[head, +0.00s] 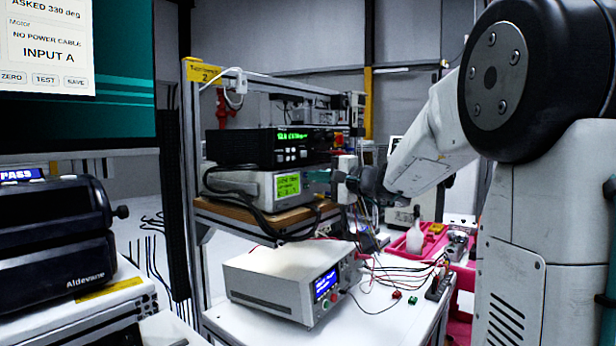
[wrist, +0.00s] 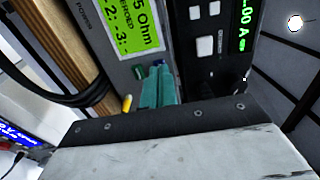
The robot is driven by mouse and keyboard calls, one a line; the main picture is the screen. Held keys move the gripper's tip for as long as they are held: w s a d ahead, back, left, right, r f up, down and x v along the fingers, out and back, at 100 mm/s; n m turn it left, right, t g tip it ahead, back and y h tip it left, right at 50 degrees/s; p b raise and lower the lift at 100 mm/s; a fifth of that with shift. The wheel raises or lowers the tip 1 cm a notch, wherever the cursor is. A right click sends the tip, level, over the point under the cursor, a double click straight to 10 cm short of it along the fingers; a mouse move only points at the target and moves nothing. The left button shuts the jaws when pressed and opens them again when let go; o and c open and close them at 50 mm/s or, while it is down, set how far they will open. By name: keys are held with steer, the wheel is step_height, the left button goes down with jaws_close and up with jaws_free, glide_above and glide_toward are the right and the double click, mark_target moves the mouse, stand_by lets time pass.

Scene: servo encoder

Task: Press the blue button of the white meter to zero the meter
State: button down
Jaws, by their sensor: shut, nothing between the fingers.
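The white meter (head: 262,186) sits on the wooden shelf under a black instrument, its green display (head: 288,185) facing right. In the wrist view its grey front panel (wrist: 172,48) and lit display (wrist: 130,30) appear tilted, with "5 Ohm" and cropped smaller lines. My gripper (head: 318,175) is in front of this panel, its teal fingers shut and empty. In the wrist view the fingertips (wrist: 155,72) reach the panel beside the display. A small blue spot, likely the blue button (wrist: 139,72), shows at their left edge. I cannot tell whether they touch it.
The black instrument (head: 270,147) with green digits lies on top of the meter. A white power supply (head: 285,280) stands on the lower bench with loose wires around it. Black cables (head: 222,192) loop at the shelf's left. A pink tray (head: 425,240) is at the right.

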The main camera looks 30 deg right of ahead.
steer(key=shift+w+a, duration=0.1)
steer(key=shift+w, duration=0.15)
stand_by(0.4)
steer(key=shift+s, duration=0.1)
steer(key=shift+v, duration=0.9)
steer(key=v, duration=0.7)
steer(key=shift+s, duration=0.2)
stand_by(0.6)
